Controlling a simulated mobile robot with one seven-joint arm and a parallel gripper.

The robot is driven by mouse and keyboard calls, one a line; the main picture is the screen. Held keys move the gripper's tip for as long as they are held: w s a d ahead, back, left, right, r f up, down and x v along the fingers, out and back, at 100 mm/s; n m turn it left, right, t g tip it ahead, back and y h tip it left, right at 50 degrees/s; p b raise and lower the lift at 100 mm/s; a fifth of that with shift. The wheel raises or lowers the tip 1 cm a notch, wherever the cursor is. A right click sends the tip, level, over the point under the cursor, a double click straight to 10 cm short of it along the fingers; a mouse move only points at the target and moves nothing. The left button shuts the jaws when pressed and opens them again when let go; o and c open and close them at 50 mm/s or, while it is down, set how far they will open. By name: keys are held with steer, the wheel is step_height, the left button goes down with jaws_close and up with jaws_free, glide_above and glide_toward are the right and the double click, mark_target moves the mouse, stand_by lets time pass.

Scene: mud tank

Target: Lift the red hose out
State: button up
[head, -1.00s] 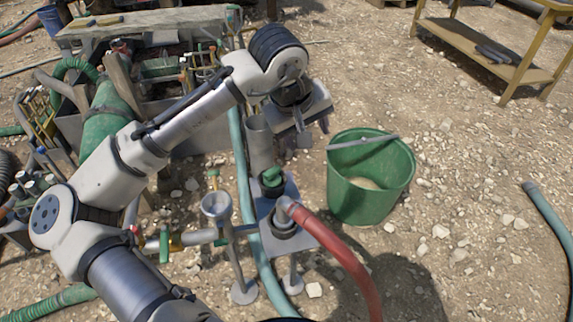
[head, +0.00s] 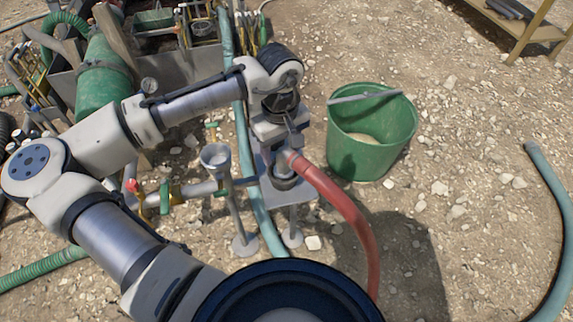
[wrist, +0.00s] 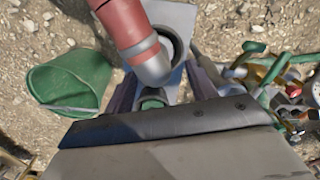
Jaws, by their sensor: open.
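The red hose (head: 347,213) arches up from the ground at the right to a grey metal stand plate (head: 305,189). Its grey end bends down at a dark round socket (head: 284,182) on the plate; how deep it sits is hidden. In the wrist view the hose (wrist: 124,22) comes in from the top, its grey end (wrist: 151,62) in front of the socket ring. My gripper (head: 288,140) is open above the stand, close to the hose end. In the wrist view its fingers (wrist: 165,88) stand on either side of a green cap (wrist: 153,100), not closed on the hose.
A green bucket (head: 365,165) with a grey bar across its rim stands just right of the stand. A grey funnel cup (head: 215,158) and pipe with valves are at the left. A teal hose (head: 550,210) lies at the right; gravel between is open.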

steer(key=f, duration=0.4)
steer(key=shift+s+d, duration=0.1)
steer(key=shift+d, duration=0.15)
jaws_close()
